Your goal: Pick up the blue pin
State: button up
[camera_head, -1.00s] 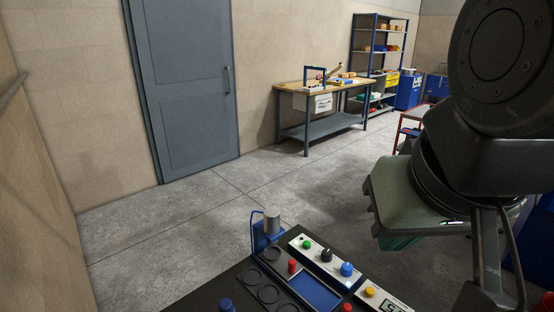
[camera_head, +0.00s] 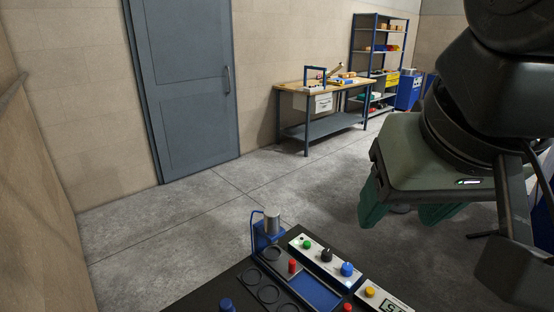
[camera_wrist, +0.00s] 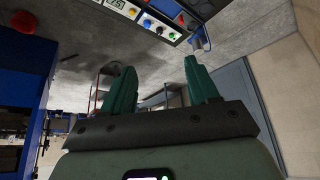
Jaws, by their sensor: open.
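A dark blue pin (camera_head: 226,305) stands on the black table at the bottom edge of the head view, partly cut off by the frame. I cannot make it out in the wrist view. My gripper (camera_head: 405,214) has green fingers, which are apart with nothing between them. It hangs in the air above and to the right of the table, well away from the blue pin. In the wrist view my gripper's fingers (camera_wrist: 160,66) are also spread and empty.
A red pin (camera_head: 292,266) stands by a blue tray (camera_head: 316,291) and several round recesses (camera_head: 268,293). A small blue press (camera_head: 267,232) rises at the table's back. A control panel (camera_head: 326,259) carries knobs. A workbench (camera_head: 322,86) stands far off.

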aim_at(232, 306)
notch_tip(232, 306, up, 23)
jog(key=w+a+f+m+g+y, duration=0.2)
jog(key=w+a+f+m+y, duration=0.15)
jog(key=a, duration=0.35)
jog(key=w+a+f+m+g+y, duration=0.2)
jog(key=w+a+m+y, duration=0.15)
jog(key=a, duration=0.35)
jog(key=w+a+r+m+g+y, duration=0.25)
jog(key=w+r+m+y, duration=0.25)
jog(key=w+m+y, duration=0.45)
jog(key=shift+m+y, duration=0.75)
jog(key=a+f, duration=0.1)
jog(key=f, duration=2)
jog(key=s+f, duration=0.1)
jog(key=f, duration=2)
jog(key=a+f, duration=0.1)
jog(key=f, duration=2)
jog(key=shift+s+a+f, duration=0.15)
jog(key=shift+s+a, duration=0.1)
jog(key=shift+a, duration=2.95)
jog(key=c, duration=1.1)
